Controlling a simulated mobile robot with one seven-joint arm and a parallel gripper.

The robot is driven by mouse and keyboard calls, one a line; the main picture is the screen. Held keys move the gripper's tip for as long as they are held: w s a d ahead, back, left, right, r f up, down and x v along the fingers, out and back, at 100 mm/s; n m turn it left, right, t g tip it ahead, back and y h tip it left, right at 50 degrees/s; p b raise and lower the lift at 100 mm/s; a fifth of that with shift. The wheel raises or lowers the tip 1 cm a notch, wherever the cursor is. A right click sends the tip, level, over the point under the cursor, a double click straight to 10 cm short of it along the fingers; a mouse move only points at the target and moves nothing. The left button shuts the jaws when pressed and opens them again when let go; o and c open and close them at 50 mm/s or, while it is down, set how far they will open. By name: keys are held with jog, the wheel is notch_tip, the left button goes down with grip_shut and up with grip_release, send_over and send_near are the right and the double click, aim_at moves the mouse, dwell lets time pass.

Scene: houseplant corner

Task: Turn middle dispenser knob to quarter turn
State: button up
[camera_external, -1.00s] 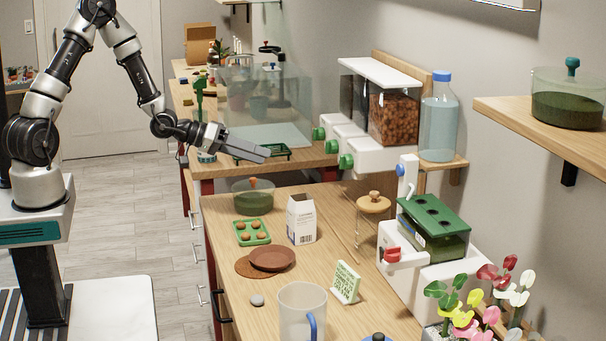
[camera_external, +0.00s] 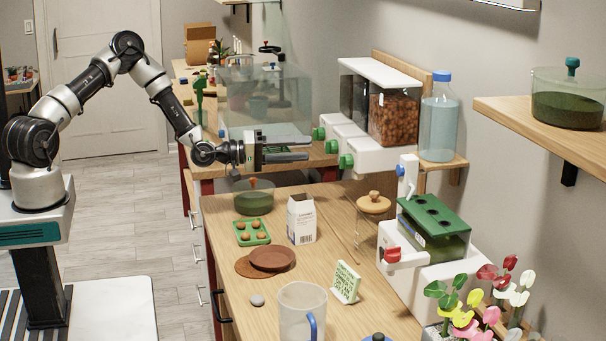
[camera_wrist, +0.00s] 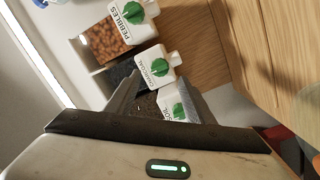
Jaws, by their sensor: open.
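The dispenser (camera_external: 382,62) is on the wall at the back right, with three green knobs on white fronts. The middle knob (camera_external: 333,146) shows between the other two; in the wrist view the middle knob (camera_wrist: 157,68) is on the front labelled CHARCOAL. Its exact turn angle is hard to tell. My gripper (camera_external: 306,152) is open and empty, its fingers pointing right towards the knobs, a short gap left of them. In the wrist view my gripper's fingertips (camera_wrist: 162,86) spread towards the middle and SOIL fronts, not around either knob.
The PEBBLES knob (camera_wrist: 147,10) and the SOIL knob (camera_wrist: 179,112) sit close on either side of the middle one. A clear glass tank (camera_external: 265,100) stands behind my gripper. A lidded green bowl (camera_external: 254,203) and a carton (camera_external: 301,220) stand on the counter below.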

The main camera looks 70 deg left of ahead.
aim_at(331, 146)
jog(key=w, duration=0.6)
jog(key=shift+w+d, duration=0.15)
jog(key=shift+d, duration=0.3)
jog(key=c, duration=1)
